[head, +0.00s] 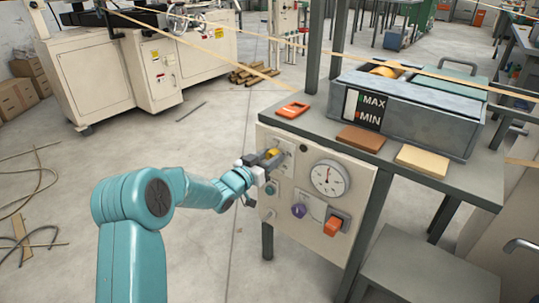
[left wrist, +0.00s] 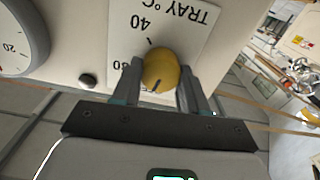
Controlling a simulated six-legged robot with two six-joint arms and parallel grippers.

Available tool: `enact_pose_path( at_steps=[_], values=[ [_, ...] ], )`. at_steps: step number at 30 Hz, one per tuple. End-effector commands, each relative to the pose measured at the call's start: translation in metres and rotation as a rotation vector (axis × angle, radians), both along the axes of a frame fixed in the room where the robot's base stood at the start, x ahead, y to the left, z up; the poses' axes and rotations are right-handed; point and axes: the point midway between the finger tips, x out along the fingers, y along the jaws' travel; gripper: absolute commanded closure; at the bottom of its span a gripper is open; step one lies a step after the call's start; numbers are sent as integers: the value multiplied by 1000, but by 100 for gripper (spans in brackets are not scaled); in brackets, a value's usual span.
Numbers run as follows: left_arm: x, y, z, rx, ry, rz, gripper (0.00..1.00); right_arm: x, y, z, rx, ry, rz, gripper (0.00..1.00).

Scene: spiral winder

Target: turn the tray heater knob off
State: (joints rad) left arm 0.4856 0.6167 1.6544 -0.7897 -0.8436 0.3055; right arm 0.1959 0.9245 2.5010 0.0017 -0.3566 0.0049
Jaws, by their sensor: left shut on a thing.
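The tray heater knob is a round yellow knob (head: 273,153) at the upper left of the cream control panel (head: 290,228). In the left wrist view the knob (left wrist: 160,68) sits on a white plate (left wrist: 180,18) reading "TRAY °C" upside down, with 40 and another, partly hidden number. A dark line shows on the knob's face, near its lower edge in that view. My left gripper (head: 267,160) is at the panel, its fingers on both sides of the knob; it also shows in the left wrist view (left wrist: 159,82). It is shut on the knob. My right gripper is not seen.
The panel also carries a round gauge (head: 330,178), a purple knob (head: 299,211) and an orange switch (head: 333,227). Above it, the bench holds an orange tool (head: 293,110), a brown block (head: 360,138) and a grey trough (head: 428,120). Floor to the left is mostly open.

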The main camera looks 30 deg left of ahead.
Motion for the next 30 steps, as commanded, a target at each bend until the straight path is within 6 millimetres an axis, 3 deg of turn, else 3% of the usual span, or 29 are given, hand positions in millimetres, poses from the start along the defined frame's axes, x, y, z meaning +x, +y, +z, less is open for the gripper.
enact_pose_path(
  at_steps=[10,28,29,30],
  values=[
    [0,0,-1,-160,17,0,87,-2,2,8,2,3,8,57],
    [0,0,-2,-199,19,0,87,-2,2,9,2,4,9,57],
    [0,0,-2,-199,19,0,53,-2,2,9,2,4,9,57],
    [0,0,-2,-199,19,0,40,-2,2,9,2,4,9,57]
  ],
)
